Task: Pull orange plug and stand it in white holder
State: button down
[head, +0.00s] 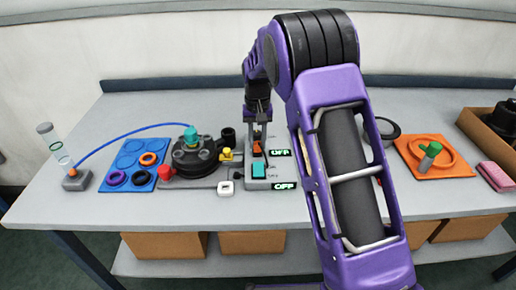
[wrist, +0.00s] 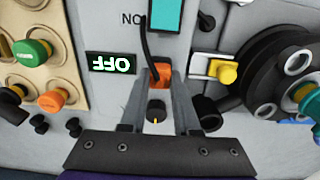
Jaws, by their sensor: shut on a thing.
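The orange plug (wrist: 160,75) is between the fingertips of my gripper (wrist: 157,82) in the wrist view, with a black cord curving away from it. The fingers are shut on it. In the head view the orange plug (head: 257,146) shows as a small patch under my gripper (head: 258,132), at the back of the grey control box (head: 257,184). I cannot tell whether the plug is still seated in the box. The white holder (head: 225,188), a small square block with a dark opening, stands left of the box's front and looks empty.
The box has a teal switch (head: 259,170) and displays reading OFF (wrist: 111,63). Left of it are a yellow knob (head: 226,154), a black-lidded tank (head: 194,155), a red knob (head: 165,173) and a blue ring tray (head: 130,172). My arm hides the table's right middle.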

aim_at(257, 143)
jog(key=shift+r+p, duration=1.35)
jog(key=shift+r, duration=1.15)
jog(key=s+a+b, duration=0.2)
jog(key=s+a, duration=0.7)
jog(key=s, duration=0.2)
jog(key=shift+s+a, duration=0.25)
jog(key=shift+s, duration=0.1)
jog(key=shift+f, duration=0.15)
jog(key=shift+f+b, duration=1.9)
jog(key=shift+f, duration=1.3)
jog(key=shift+f, duration=0.1)
jog(key=shift+f+b, duration=0.5)
jog(key=shift+f, duration=0.45)
